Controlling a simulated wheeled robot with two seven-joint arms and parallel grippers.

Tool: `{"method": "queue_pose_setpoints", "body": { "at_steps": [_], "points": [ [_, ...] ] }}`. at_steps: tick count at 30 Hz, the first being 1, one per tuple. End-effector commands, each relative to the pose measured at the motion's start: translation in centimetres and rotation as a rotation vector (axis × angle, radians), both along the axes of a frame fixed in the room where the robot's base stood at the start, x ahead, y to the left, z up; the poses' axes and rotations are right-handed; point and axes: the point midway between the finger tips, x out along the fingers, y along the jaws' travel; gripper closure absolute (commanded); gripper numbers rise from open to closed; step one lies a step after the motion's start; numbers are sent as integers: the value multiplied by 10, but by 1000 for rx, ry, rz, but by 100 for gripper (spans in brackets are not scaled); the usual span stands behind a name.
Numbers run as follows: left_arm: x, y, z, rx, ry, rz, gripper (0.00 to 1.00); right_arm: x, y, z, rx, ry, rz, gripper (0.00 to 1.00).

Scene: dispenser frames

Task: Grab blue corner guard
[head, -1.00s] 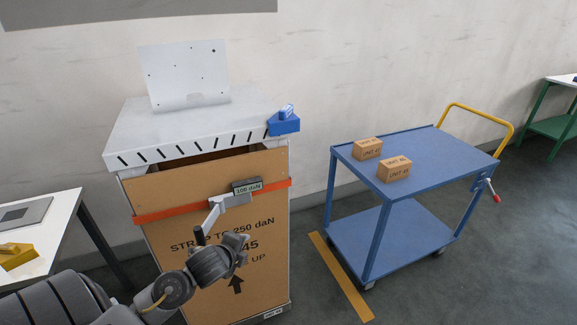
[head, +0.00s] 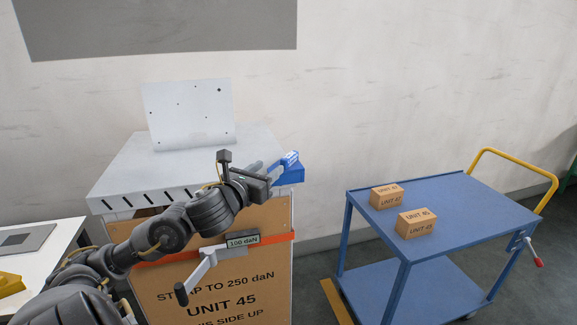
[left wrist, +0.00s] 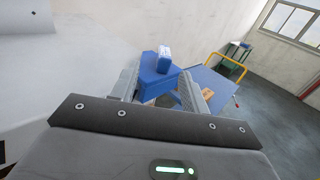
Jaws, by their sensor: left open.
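The blue corner guard (head: 292,176) sits at the right front corner of the white slotted top of the cardboard-sided unit. It has a raised upper part with a pale label. In the left wrist view the guard (left wrist: 154,84) shows ahead, between the two fingers of my left gripper (left wrist: 160,90). In the head view my left gripper (head: 274,171) is open right beside the guard and partly covers its left side. I cannot tell whether the fingers touch it. My right gripper is not in view.
An orange strap (head: 278,238) with a ratchet and a "100 daN" display (head: 243,240) crosses the cardboard front (head: 215,290). A blue trolley (head: 465,200) with two small cartons stands to the right. A white table (head: 35,255) is at left.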

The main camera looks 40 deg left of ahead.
Motion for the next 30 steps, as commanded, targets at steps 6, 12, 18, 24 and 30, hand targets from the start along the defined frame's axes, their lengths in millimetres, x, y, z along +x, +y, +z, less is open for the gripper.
{"method": "queue_pose_setpoints", "body": {
  "at_steps": [6, 12, 18, 24, 30],
  "points": [
    [28, 5, 2, 7, 2, -1, 55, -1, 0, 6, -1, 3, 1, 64],
    [33, 6, 1, 8, 2, 0, 55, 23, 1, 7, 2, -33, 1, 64],
    [55, 6, 4, 1, 3, 0, 55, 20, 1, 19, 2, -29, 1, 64],
    [80, 9, 2, 7, 5, 1, 55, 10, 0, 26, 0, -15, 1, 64],
    [84, 9, -1, 11, 5, -1, 55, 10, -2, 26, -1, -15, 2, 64]
  ]
}}
